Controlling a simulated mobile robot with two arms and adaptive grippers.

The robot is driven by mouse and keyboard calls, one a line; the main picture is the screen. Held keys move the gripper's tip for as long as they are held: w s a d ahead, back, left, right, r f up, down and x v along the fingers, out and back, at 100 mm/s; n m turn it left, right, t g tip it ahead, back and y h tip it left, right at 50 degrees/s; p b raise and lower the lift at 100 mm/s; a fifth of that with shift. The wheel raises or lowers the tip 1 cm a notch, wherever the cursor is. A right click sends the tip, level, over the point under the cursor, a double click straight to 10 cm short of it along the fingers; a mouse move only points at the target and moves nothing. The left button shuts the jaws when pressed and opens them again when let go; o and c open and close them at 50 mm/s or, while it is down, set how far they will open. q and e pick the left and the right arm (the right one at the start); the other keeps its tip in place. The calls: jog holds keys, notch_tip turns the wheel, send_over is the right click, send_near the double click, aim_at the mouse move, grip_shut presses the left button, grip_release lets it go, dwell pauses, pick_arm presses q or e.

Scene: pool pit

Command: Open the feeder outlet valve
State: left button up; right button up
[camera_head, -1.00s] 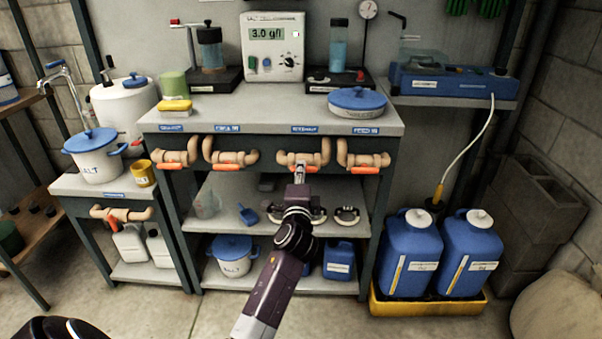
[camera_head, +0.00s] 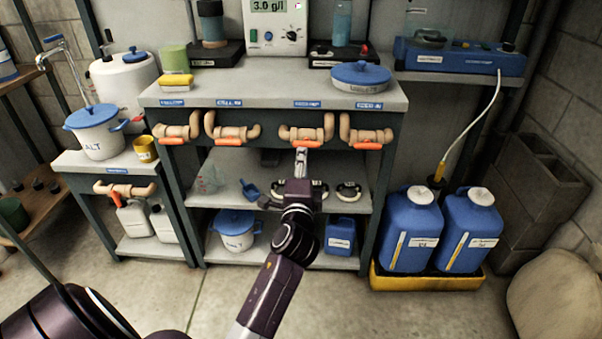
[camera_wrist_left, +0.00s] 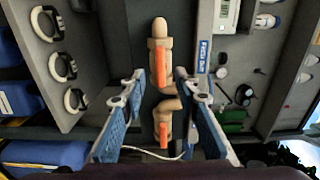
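Several beige pipe valves with orange handles hang along the front of the workbench (camera_head: 281,123) under small blue labels. The third from the left (camera_head: 303,132) is closest to my left gripper (camera_head: 300,156); its label is too blurred to read surely. Its orange handle lies along the pipe. My left gripper points at this valve from just below and in front. In the left wrist view the two fingers (camera_wrist_left: 160,78) stand wide apart, with an upper orange handle (camera_wrist_left: 160,68) and a lower one (camera_wrist_left: 163,135) showing between them. Contact cannot be told. My right gripper is not in view.
A blue-lidded pot (camera_head: 360,77) stands on the worktop above. Black-and-white rings (camera_head: 348,191) and a blue scoop (camera_head: 250,190) lie on the shelf below. Blue jugs (camera_head: 411,232) stand in a yellow tray (camera_head: 428,282) at right. Open floor lies in front.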

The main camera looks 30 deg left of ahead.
pick_arm(q)
jog(key=v, duration=0.5)
dwell(0.4)
